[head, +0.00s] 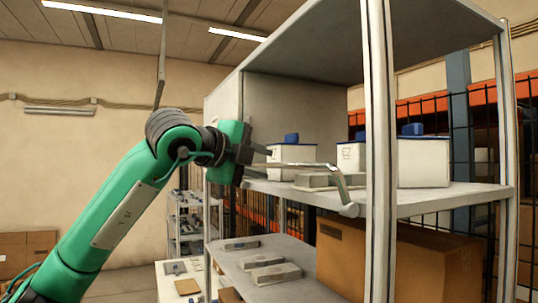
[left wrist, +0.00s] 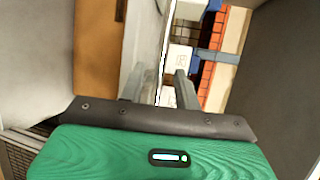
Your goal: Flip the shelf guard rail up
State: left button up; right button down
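The shelf guard rail (head: 310,166) is a thin grey metal bar along the front of the middle shelf board (head: 435,199). Its near end bends down to the board's edge beside the front post. My left gripper (head: 264,158) is at the rail's far end, at about board height, pointing right toward the shelf. In the left wrist view its two fingers (left wrist: 160,88) stand apart, with a thin pale edge between them. I cannot tell whether that edge is the rail or the board, or whether the fingers touch it. My right gripper is not in view.
White bins with blue tops (head: 423,160) and a grey flat box (head: 325,181) stand on the middle board. A cardboard box (head: 400,262) and several small grey boxes (head: 276,273) are below. The front post (head: 379,120) rises right of the rail. Open air lies left of the shelf.

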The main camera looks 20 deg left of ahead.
aim_at(267, 164)
pick_arm(q)
jog(key=shift+p+x, duration=0.5)
jog(key=shift+x, duration=1.1)
grip_shut()
jog(key=g+p, duration=0.1)
jog(key=w+d+g+y, duration=0.1)
jog(key=m+g+y+p, duration=0.1)
jog(key=shift+w+d+r+g+p, duration=0.25)
jog(key=shift+w+d+g+p, duration=0.05)
jog(key=shift+w+p, duration=0.05)
